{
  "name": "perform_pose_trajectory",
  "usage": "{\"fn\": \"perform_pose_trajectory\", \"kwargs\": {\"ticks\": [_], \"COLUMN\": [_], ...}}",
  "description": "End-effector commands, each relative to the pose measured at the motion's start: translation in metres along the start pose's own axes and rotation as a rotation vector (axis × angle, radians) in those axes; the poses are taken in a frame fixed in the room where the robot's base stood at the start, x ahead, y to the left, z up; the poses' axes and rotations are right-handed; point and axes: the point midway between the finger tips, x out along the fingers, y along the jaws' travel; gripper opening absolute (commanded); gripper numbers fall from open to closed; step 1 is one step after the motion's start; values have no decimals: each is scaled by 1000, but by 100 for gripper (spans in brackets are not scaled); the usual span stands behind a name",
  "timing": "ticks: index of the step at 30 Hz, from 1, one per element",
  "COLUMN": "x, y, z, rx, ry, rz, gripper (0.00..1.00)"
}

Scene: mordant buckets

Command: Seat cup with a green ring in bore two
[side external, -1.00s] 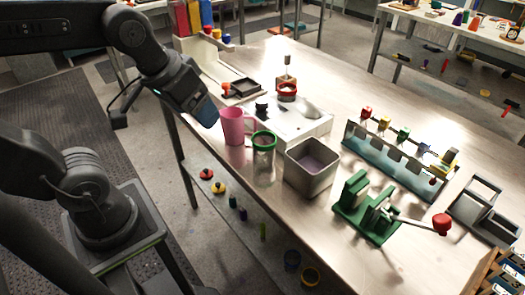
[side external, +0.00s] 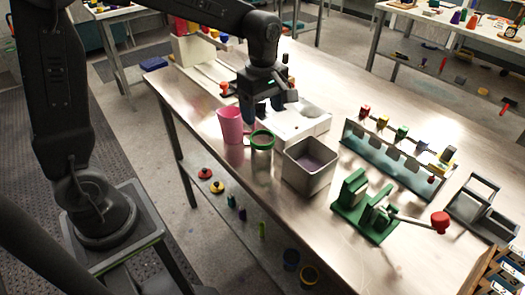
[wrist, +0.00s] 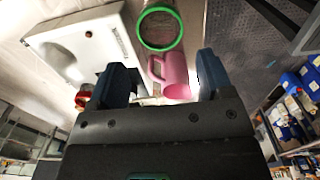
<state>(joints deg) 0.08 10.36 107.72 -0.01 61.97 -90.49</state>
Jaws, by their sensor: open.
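The cup with a green ring (side external: 262,146) stands upright on the metal table, just right of a pink mug (side external: 231,126). In the wrist view the cup (wrist: 160,28) shows its green rim beyond my fingertips, with the pink mug (wrist: 172,75) nearer. My gripper (side external: 262,107) points down behind and above the mug and cup. In the wrist view my gripper (wrist: 163,80) is open and holds nothing. A clear teal rack (side external: 392,160) with coloured pieces along its top stands to the right; I cannot tell which feature is bore two.
A grey square bin (side external: 310,168) stands right of the cup. A white basin block (side external: 308,122) lies behind it. A green press with a red-knobbed lever (side external: 368,207) and a grey carrier (side external: 485,210) are at right.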

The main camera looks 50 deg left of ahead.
Motion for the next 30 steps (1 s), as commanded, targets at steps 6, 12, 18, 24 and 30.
{"fn": "perform_pose_trajectory", "kwargs": {"ticks": [6, 12, 18, 24, 30], "x": [36, 49, 78, 96, 96], "y": [-1, 0, 0, 0, 1], "z": [0, 0, -2, -2, -2], "rx": [2, 2, 2, 3, 3], "ry": [0, 0, 0, 0, 0], "rz": [-3, -1, -4, -1, 1], "gripper": [73, 73, 73, 73, 73]}}
